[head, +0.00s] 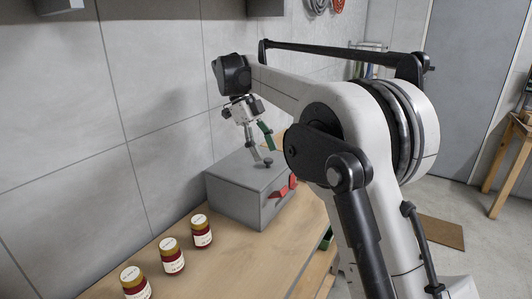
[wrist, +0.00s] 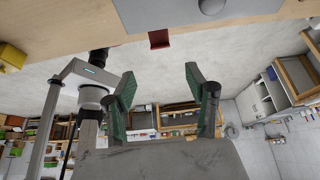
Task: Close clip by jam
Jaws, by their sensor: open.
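Three jam jars (head: 171,256) with dark red contents, pale labels and gold lids stand in a row on the wooden bench, left of a grey box (head: 232,199). Two red clips show on the box's front side; the clip nearer the jam (head: 278,192) appears to stick out, and the other clip (head: 292,181) is further along. My gripper (head: 262,150) is over the box top, near a dark knob (head: 268,162). In the wrist view, its green fingers (wrist: 160,75) are spread and empty. One red clip (wrist: 159,39) shows beyond them at the box's edge.
The wooden bench (head: 185,288) runs along a grey tiled wall (head: 150,110), with bare wood around the jars. The wrist view also shows the floor (wrist: 260,125) and shelving around the room. A grey door (head: 474,80) is at the back right.

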